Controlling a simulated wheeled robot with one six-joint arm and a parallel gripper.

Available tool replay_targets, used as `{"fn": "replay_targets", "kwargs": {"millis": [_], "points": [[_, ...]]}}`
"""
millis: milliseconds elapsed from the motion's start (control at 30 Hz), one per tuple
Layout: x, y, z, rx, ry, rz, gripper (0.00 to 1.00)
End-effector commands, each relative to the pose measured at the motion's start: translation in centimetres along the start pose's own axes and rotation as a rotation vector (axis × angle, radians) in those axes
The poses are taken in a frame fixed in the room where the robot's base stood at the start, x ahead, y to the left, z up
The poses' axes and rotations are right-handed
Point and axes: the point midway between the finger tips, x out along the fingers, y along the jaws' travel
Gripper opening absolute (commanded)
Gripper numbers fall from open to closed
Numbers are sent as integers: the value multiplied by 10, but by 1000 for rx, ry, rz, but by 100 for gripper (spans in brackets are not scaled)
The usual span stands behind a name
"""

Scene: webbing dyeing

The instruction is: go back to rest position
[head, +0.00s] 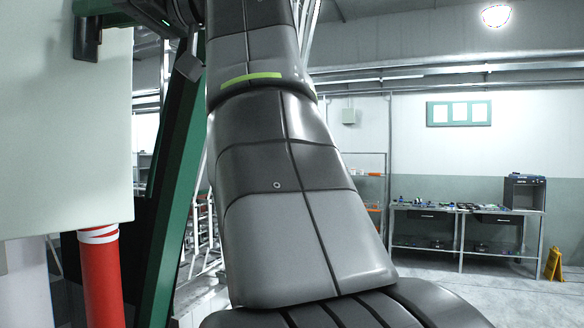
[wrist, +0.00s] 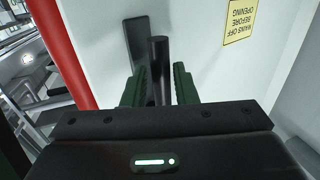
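In the wrist view my gripper (wrist: 160,68) has its two green fingers apart. A dark upright handle or bar (wrist: 159,50) on a white cabinet (wrist: 98,38) shows between them, with a visible gap on each side. A second dark flat piece (wrist: 136,42) lies just left of it. I cannot tell how deep the bar sits between the fingers. In the head view my arm fills the middle and reaches up out of the frame. The cabinet (head: 62,130) is at the left, with a black fitting (head: 86,40) at its upper right edge.
A yellow warning label (wrist: 241,20) is on the cabinet. A red post (head: 103,280) stands below the cabinet, beside a green upright beam (head: 178,190). A workbench (head: 425,228) with small items and a yellow floor sign (head: 554,263) are far right. Open floor lies before them.

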Motion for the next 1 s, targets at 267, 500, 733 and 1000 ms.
{"fn": "replay_targets", "kwargs": {"millis": [267, 500, 733, 1000], "points": [[15, -1, 0, 0, -1, -3, 26], [18, -3, 1, 28, 20, -1, 26], [18, -3, 0, 33, 23, 0, 26], [13, -8, -3, 31, 33, 8, 26]]}}
